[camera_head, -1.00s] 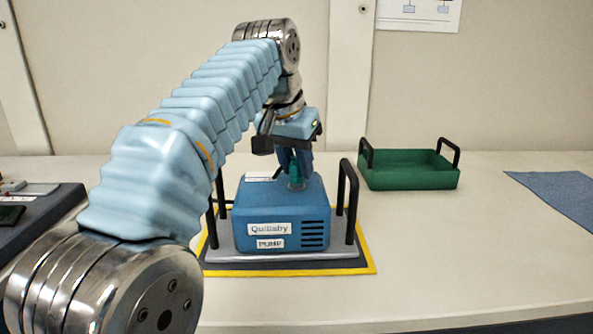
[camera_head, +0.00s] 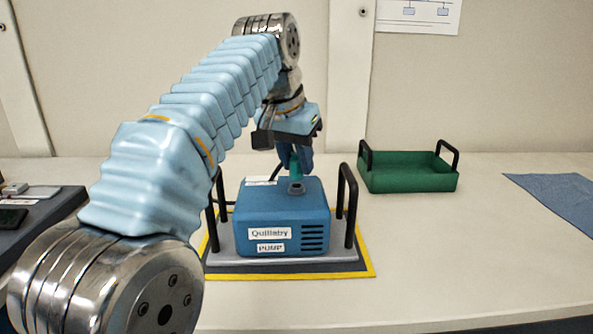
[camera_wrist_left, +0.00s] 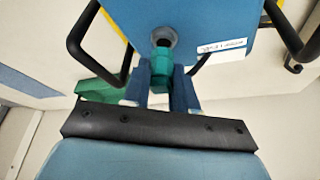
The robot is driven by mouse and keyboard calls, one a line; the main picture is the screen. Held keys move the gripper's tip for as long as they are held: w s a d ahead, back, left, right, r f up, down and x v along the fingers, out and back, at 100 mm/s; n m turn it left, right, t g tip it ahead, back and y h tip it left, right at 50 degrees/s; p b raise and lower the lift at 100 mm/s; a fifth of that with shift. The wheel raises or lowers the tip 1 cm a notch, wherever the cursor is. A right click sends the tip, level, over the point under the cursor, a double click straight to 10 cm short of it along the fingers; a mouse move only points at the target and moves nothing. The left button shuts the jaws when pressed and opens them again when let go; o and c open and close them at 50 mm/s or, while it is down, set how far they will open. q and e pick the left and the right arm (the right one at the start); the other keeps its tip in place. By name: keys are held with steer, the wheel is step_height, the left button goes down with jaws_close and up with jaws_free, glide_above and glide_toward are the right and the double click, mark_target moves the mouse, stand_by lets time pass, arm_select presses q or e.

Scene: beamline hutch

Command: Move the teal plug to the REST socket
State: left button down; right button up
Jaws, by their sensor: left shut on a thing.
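The teal plug (camera_head: 295,166) is held between the blue fingers of my left gripper (camera_head: 296,158), which is shut on it. It is upright just above a grey round socket (camera_head: 296,188) on top of the blue pump (camera_head: 282,243). In the left wrist view, the plug (camera_wrist_left: 161,64) shows between the fingers, close to the socket (camera_wrist_left: 164,37); whether its tip is fully clear is hard to tell. A small white label (camera_wrist_left: 222,47) beside the socket is too small to read. I cannot make out a socket marked REST. My right gripper is not in view.
The pump stands between black handles (camera_head: 347,205) on a grey plate with a yellow-edged mat (camera_head: 350,271). A green tray (camera_head: 408,180) and blue cloth (camera_head: 560,200) lie to the right. A dark unit (camera_head: 45,225) is at the left. The front right bench is clear.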

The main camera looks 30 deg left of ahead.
arm_select(q)
steer(key=shift+r+p, duration=1.15)
steer(key=shift+r, duration=1.5)
